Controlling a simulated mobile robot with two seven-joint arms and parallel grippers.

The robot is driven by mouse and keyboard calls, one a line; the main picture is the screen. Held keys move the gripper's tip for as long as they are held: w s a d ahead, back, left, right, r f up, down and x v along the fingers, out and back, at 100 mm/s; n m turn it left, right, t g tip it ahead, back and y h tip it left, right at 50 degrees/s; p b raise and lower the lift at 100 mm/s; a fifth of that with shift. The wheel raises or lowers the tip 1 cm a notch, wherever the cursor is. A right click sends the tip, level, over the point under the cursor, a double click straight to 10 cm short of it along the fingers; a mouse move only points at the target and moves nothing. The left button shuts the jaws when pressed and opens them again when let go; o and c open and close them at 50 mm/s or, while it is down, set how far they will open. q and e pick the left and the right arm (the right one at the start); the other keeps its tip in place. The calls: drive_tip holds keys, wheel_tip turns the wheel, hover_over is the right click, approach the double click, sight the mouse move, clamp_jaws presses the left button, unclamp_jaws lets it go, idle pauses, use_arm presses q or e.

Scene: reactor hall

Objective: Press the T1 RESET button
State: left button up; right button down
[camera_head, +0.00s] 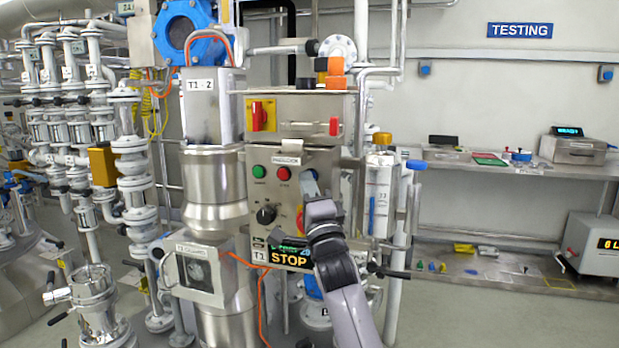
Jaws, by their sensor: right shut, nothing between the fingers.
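The steel T1 control box (308,160) stands at the middle of the view. Its front carries a green button (259,171), a red button (284,173) and a black knob (266,214). A small blue part shows at the right of the red button, just above my gripper; I cannot tell if it is the RESET button. A T1 display (289,256) below reads STOP. My right gripper (320,210) is shut and empty in front of the box's right side, below the blue part. Its fingertips are hard to make out, and contact cannot be told. My left gripper is not in view.
A red switch on a yellow plate (262,115) and an orange stack light (336,72) sit above. A steel vessel marked T1 - 2 (213,105) stands left. A bench (500,165) stands further right.

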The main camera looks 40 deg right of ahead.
drive_tip(key=shift+s+a, duration=0.4)
drive_tip(key=shift+a, duration=0.3)
drive_tip(key=shift+s+a+p, duration=0.1)
drive_tip(key=shift+s+a, duration=0.3)
drive_tip(key=shift+a, duration=0.35)
drive_tip(key=shift+s+a+p, duration=0.15)
drive_tip(key=shift+s+a, duration=0.2)
drive_tip(key=shift+a, duration=0.35)
drive_tip(key=shift+s+a+p, duration=0.1)
drive_tip(key=shift+s+a, duration=0.3)
drive_tip(key=shift+a, duration=0.35)
drive_tip(key=shift+f, duration=0.1)
